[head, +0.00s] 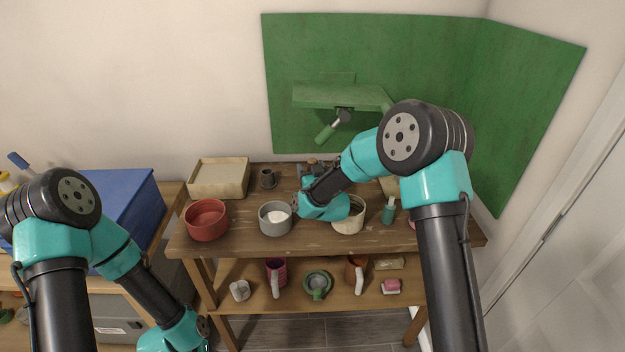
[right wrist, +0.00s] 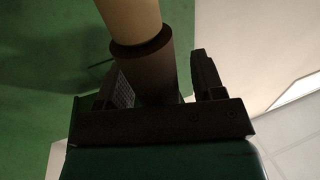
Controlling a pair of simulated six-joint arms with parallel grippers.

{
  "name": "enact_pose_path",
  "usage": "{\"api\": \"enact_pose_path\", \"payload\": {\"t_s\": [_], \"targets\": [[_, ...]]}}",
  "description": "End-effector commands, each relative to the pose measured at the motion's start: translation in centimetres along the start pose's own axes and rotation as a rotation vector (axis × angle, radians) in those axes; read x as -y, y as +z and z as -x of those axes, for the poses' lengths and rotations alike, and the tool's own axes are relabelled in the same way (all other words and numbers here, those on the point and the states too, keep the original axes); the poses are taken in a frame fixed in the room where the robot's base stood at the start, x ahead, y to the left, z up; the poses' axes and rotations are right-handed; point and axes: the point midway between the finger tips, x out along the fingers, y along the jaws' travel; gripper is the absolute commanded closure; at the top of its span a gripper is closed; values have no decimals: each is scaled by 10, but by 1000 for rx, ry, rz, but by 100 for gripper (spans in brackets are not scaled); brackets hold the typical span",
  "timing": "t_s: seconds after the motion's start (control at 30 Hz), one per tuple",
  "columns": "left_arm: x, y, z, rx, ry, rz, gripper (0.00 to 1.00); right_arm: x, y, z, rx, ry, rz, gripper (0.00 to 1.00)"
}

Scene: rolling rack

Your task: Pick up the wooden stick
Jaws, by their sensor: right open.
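In the right wrist view, a thick round stick (right wrist: 133,20) with a tan upper part and a dark brown lower part reaches in from the top. It looks like the wooden stick. Its lower part lies between the two dark fingers of my right gripper (right wrist: 163,75), which is open. A gap shows at the right finger; contact at the left finger cannot be told. In the head view, my right wrist is low over the rack's top shelf, and I cannot make out the stick or fingers clearly. My left wrist is at the bottom edge, its fingers not clear.
The wooden rack's top shelf (head: 235,238) holds a red bowl (head: 207,222), a grey pot (head: 275,224), a beige box (head: 219,178), a cream pot (head: 349,221) and a teal bottle (head: 388,212). Several mugs stand below. A green panel (head: 430,70) backs it.

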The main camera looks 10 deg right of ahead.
Motion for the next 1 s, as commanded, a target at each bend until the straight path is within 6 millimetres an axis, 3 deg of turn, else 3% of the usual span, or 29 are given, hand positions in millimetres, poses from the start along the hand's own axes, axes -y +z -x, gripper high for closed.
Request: {"api": "enact_pose_path", "payload": {"t_s": [0.4,0.9,1.0], "targets": [[0,0,0,0,0,0,57,0,0,0,-1,0,0,39],[0,0,0,0,0,0,57,0,0,0,-1,0,0,87],[0,0,0,0,0,0,57,0,0,0,-1,0,0,92]]}}
